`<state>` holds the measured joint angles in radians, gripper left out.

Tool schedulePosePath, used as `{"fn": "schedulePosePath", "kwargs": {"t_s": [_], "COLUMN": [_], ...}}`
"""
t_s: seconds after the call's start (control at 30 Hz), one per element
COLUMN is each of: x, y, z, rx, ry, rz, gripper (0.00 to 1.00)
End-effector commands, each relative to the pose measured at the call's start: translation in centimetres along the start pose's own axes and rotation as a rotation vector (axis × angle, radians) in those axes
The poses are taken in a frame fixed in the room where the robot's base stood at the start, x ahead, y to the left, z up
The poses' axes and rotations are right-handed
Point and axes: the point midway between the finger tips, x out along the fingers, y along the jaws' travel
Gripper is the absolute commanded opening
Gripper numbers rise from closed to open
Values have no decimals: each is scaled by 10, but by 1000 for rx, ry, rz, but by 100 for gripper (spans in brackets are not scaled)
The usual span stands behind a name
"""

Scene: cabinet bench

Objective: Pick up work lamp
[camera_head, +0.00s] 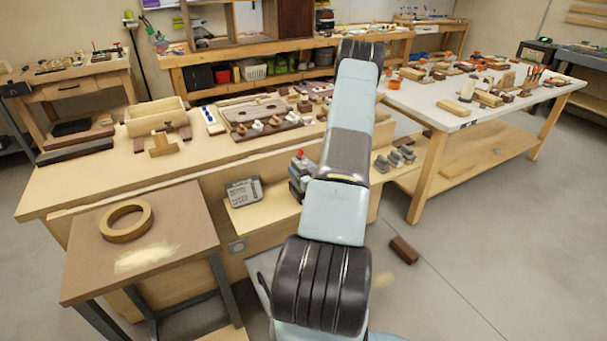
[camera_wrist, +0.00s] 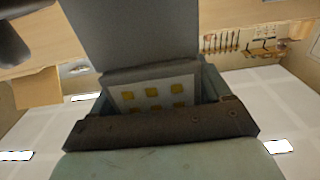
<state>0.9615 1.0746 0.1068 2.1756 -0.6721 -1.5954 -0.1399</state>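In the wrist view, a pale panel with several yellow squares (camera_wrist: 155,93), which looks like the face of the work lamp, fills the middle, very close to the camera. It sits in a teal and dark frame, between a dark bar below and a grey plate above. I cannot clearly tell which of these parts are my gripper's fingers, nor whether they touch the panel. In the head view, my gripper is hidden behind my raised arm, which reaches toward the back benches. I cannot make out a lamp for certain in the head view.
A wooden bench (camera_head: 75,187) with a wooden box (camera_head: 155,117) is on the left. A side table (camera_head: 185,215) carries a ring (camera_head: 127,221). A white-topped table (camera_head: 425,100) with many small items is on the right. A brown block (camera_head: 404,250) lies on the floor.

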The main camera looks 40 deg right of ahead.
Motion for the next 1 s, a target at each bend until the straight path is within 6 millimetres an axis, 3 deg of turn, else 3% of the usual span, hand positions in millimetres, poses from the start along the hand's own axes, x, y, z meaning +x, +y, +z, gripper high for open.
{"fn": "schedulePosePath", "kwargs": {"t_s": [0.07, 0.57, 0.87, 1.0], "x": [0, 0, 0, 0], "y": [0, 1, 1, 1], "z": [0, 0, -3, -14], "rx": [0, 0, 0, -1], "ry": [0, 0, 1, 2], "rz": [0, 1, 1, 1], "gripper": [69, 22, 22, 22]}}
